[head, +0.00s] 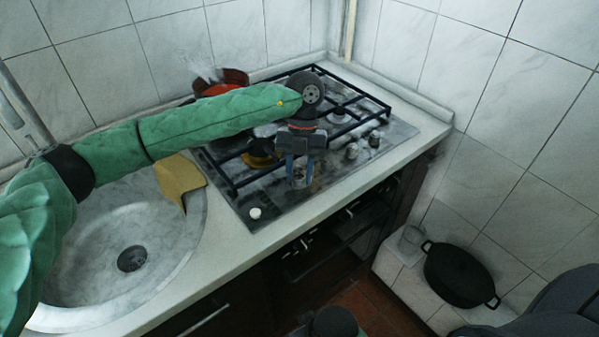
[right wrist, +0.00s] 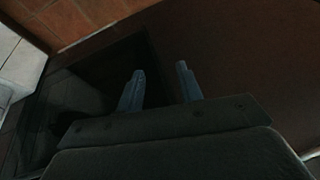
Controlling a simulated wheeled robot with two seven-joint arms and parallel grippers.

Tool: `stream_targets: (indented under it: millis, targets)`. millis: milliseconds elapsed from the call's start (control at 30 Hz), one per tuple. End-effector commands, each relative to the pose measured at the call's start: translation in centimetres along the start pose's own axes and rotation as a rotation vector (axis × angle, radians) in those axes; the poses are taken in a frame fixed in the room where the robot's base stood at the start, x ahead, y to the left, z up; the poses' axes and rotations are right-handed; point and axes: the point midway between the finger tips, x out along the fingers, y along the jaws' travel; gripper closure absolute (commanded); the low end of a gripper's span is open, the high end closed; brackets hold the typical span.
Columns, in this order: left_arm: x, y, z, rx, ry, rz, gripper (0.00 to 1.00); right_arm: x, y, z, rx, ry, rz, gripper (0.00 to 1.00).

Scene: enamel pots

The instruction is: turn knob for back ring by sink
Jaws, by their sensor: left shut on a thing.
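The gas hob (head: 230,196) lies in the counter, with a row of knobs along its front edge. A white knob (head: 255,213) is at the sink end, and two grey knobs (head: 352,151) (head: 375,138) are further right. My left gripper (head: 301,181) points down at the hob front, its blue fingers shut on another knob (head: 300,176) of this row. The fingers partly cover that knob. The back ring by the sink is hidden behind my left arm and an orange-red pot (head: 232,77). In the right wrist view, my right gripper (right wrist: 160,85) is open and empty.
The round sink (head: 165,240) is at left, with a tan board (head: 180,178) at its rim. Black grates (head: 365,98) cover the hob. A yellow-orange item (head: 260,160) shows under my left arm. A black pot (head: 460,275) stands low at right.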

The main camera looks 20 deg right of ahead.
Motion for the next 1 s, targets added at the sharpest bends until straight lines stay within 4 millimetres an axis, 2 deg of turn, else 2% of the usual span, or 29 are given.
stream_targets:
  millis: [67, 100, 200, 567, 1000]
  targets:
    - [0.0, 0.0, 0.0, 0.001, 0.000, 0.000, 0.91, 0.0, 0.0, 0.0, 0.000, 0.000, 0.000, 0.64]
    - [0.0, 0.0, 0.0, 0.001, 0.000, 0.000, 0.62, 0.0, 0.0, 0.0, -0.001, -0.001, 0.000, 0.64]
    - [0.0, 0.0, 0.0, 0.000, 0.000, 0.000, 0.46, -0.1, 0.0, 0.1, -0.001, -0.001, 0.000, 0.64]
    - [-0.5, 0.0, 0.0, 0.000, -0.001, 0.000, 0.46, 0.1, 0.0, 0.1, -0.001, 0.002, -0.001, 0.64]
    - [-6.5, 0.0, 0.1, 0.000, -0.002, 0.001, 0.46, 2.7, -1.2, -0.1, -0.006, 0.051, -0.038, 0.64]
